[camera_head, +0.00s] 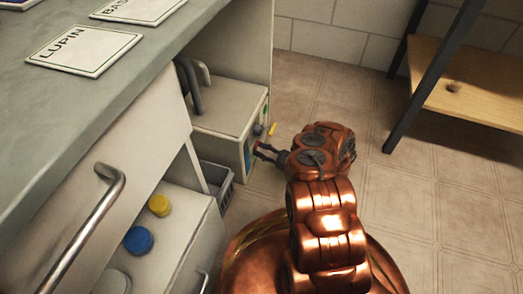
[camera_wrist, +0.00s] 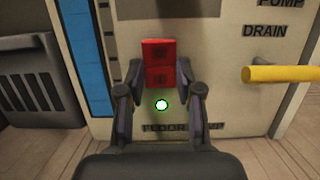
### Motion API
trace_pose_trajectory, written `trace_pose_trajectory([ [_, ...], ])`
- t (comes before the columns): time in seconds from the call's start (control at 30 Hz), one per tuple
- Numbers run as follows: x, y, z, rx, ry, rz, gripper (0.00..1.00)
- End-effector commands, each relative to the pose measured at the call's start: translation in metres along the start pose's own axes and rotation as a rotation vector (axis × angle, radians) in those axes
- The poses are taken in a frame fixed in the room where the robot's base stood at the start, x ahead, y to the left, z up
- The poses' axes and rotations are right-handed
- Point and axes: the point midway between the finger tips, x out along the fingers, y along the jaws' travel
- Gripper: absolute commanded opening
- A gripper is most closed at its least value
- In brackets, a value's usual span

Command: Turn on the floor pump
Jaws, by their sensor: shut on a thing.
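The floor pump is a pale box unit (camera_head: 223,112) on the floor under the counter. Its front panel (camera_wrist: 215,70) fills the wrist view, with the words PUMP, DRAIN and a partly hidden FLOOR label. A red rocker switch (camera_wrist: 160,64) sits above a small lit green-ringed lamp (camera_wrist: 161,105). My gripper (camera_wrist: 160,88) has its two fingertips around the switch's lower part, one on each side. It also shows in the head view (camera_head: 262,152), reaching the panel from the right.
A yellow lever (camera_wrist: 282,75) sticks out right of the switch. A blue strip (camera_wrist: 88,55) is on the left. A grey crate (camera_head: 216,182) stands beside the pump. A wooden shelf with dark legs (camera_head: 470,85) is at the right; tiled floor lies between.

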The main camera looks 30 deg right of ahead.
Motion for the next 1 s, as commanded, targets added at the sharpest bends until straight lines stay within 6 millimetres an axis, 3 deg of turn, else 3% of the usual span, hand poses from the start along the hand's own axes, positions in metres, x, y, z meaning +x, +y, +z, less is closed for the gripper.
trace_pose_trajectory([
  [0.33, -0.0002, -0.0013, 0.0004, -0.003, -0.007, -0.004, 0.00],
  [0.37, -0.0003, -0.0013, 0.0005, -0.003, -0.007, -0.004, 0.38],
  [0.57, -0.0001, -0.0006, 0.0003, -0.001, -0.007, -0.003, 0.59],
  [1.0, -0.0047, -0.0004, 0.0002, 0.000, -0.007, -0.003, 0.60],
])
